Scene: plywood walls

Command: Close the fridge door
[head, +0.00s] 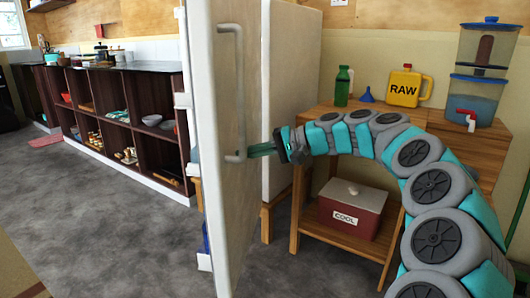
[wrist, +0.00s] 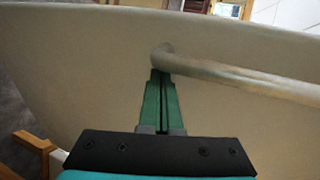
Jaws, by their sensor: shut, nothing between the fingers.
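The white fridge door (head: 216,110) stands wide open, swung out toward me, with its outer face and metal bar handle (head: 240,90) to the right. The fridge body (head: 290,90) is behind it. My gripper (head: 262,151) is shut and empty, its green fingers at the door's outer face beside the lower end of the handle. In the wrist view, the closed fingertips (wrist: 161,74) are just below the handle's end (wrist: 165,56), against or very near the door (wrist: 90,75). I cannot tell whether they touch it.
A wooden table (head: 325,112) at right holds a green bottle (head: 343,86), a yellow RAW jug (head: 405,87) and a water dispenser (head: 480,75). A red COOL box (head: 352,208) sits on its lower shelf. Open shelving (head: 110,100) lines the left; grey floor between is clear.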

